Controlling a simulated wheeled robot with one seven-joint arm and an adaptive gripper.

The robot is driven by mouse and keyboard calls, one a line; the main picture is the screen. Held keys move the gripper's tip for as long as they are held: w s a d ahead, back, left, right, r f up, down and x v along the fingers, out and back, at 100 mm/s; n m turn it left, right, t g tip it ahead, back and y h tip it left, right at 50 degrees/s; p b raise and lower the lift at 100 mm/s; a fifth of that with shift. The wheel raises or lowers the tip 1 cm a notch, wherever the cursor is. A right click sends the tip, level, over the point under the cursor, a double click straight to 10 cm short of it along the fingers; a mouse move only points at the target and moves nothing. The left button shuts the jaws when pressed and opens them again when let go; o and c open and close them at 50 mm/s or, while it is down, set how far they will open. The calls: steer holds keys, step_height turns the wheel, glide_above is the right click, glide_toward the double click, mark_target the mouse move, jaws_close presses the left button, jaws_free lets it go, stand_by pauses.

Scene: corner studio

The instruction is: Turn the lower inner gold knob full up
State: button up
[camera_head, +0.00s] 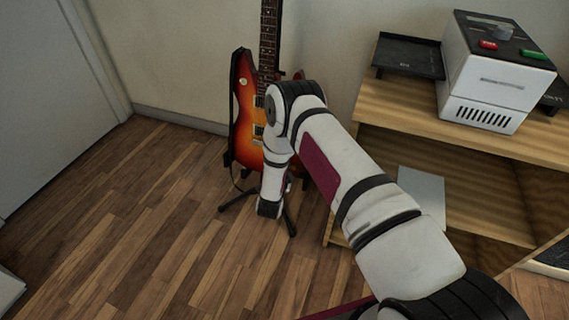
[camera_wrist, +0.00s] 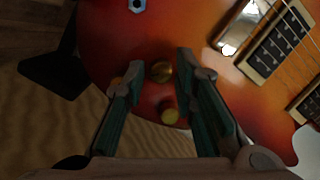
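The sunburst electric guitar (camera_head: 247,125) stands upright on a floor stand in the head view, its lower right body hidden by my arm. In the wrist view its red-orange body (camera_wrist: 118,35) fills the upper part. A gold knob (camera_wrist: 161,71) sits between the fingertips of my gripper (camera_wrist: 159,62). A second gold knob (camera_wrist: 169,117) lies below it in the picture, also between the fingers. Another knob (camera_wrist: 115,82) shows partly behind the left finger. My gripper is open, with visible gaps beside the first knob. In the head view the fingers are hidden.
Metal pickups (camera_wrist: 275,45) and strings lie right of the knobs; a hex-shaped jack (camera_wrist: 137,5) is at the top. A wooden shelf (camera_head: 400,110) with a white box (camera_head: 495,85) stands right of the guitar. The floor (camera_head: 130,220) at left is clear.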

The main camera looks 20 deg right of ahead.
steer(key=shift+o, duration=0.3)
steer(key=v, duration=0.8)
steer(key=shift+r, duration=0.1)
stand_by(0.5)
